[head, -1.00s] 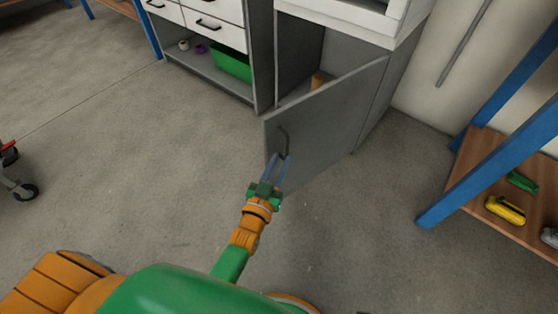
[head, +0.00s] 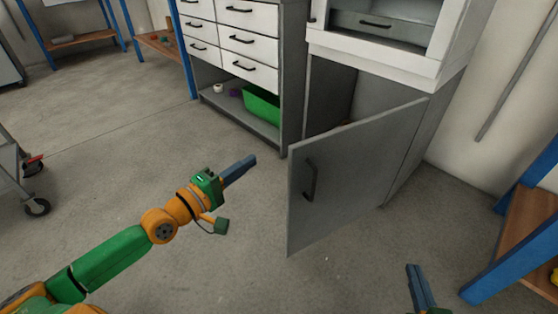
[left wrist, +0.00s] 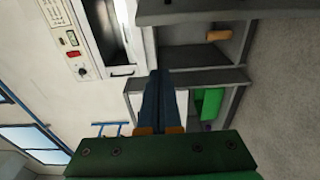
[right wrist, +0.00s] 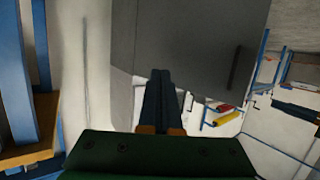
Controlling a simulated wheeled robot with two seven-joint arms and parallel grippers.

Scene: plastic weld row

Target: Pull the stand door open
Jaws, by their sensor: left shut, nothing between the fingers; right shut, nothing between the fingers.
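The stand door (head: 365,165) is a grey panel swung well out from the stand, hinged at its right edge. Its dark bar handle (head: 309,180) is near its free left edge. My left gripper (head: 250,163) is shut and empty, to the left of the door and apart from it. My right gripper (head: 415,270) is shut and empty, low in front of the door's right part. The door also fills the upper middle of the right wrist view (right wrist: 195,45). The left wrist view shows the open stand compartment with a tan object (left wrist: 218,35) inside.
A drawer cabinet (head: 235,40) with a green bin (head: 262,104) on its lower shelf stands left of the stand. A blue-legged wooden bench (head: 530,220) is at the right. A wheeled cart (head: 15,170) is at the far left. The floor between is clear.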

